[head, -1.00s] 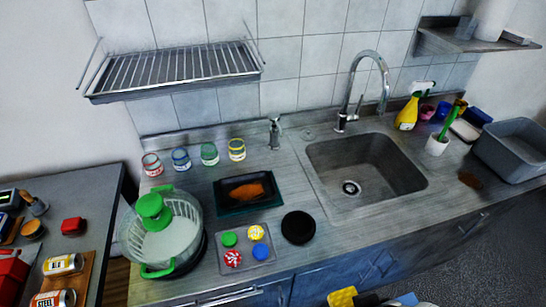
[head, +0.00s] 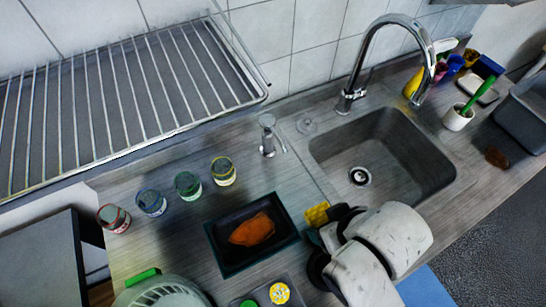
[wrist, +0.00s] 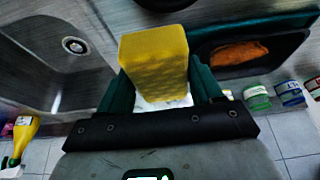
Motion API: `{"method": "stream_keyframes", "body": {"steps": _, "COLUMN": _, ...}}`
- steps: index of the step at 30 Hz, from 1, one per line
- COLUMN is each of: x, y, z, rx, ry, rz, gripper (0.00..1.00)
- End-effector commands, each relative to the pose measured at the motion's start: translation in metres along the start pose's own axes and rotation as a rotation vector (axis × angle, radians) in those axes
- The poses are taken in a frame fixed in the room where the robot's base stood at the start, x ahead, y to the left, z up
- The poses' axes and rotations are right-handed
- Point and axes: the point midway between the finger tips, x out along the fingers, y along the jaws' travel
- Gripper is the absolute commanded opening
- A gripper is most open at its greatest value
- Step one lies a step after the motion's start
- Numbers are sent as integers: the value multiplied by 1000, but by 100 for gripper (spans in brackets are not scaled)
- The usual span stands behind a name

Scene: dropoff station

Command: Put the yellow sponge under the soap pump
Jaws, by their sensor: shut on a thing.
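The yellow sponge (head: 318,215) is held in my gripper (head: 326,228) over the counter, between the black tray and the sink. In the wrist view the sponge (wrist: 155,62) stands out between the two green fingers of my gripper (wrist: 160,85), which are shut on it. The soap pump (head: 268,135) is a grey metal dispenser fixed at the back of the counter, left of the sink. The sponge is in front of and to the right of the pump, apart from it. My arm hides part of the counter's front edge.
A black tray with an orange cloth-like item (head: 252,230) lies left of the sponge. Several jars (head: 188,185) stand left of the pump. The sink (head: 385,160) and tall faucet (head: 385,50) are to the right. A wire rack (head: 130,90) hangs at upper left. Counter before the pump is clear.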

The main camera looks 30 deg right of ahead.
Motion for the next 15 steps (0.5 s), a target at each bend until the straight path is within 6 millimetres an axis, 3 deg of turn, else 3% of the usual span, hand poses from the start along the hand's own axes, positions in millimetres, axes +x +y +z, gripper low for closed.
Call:
{"method": "stream_keyframes", "body": {"steps": 8, "x": 13, "y": 2, "z": -22, "rx": 0, "ry": 9, "rz": -3, "gripper": 36}}
{"method": "stream_keyframes", "body": {"steps": 15, "x": 28, "y": 0, "z": -77, "rx": 1, "ry": 2, "rz": 1, "gripper": 36}}
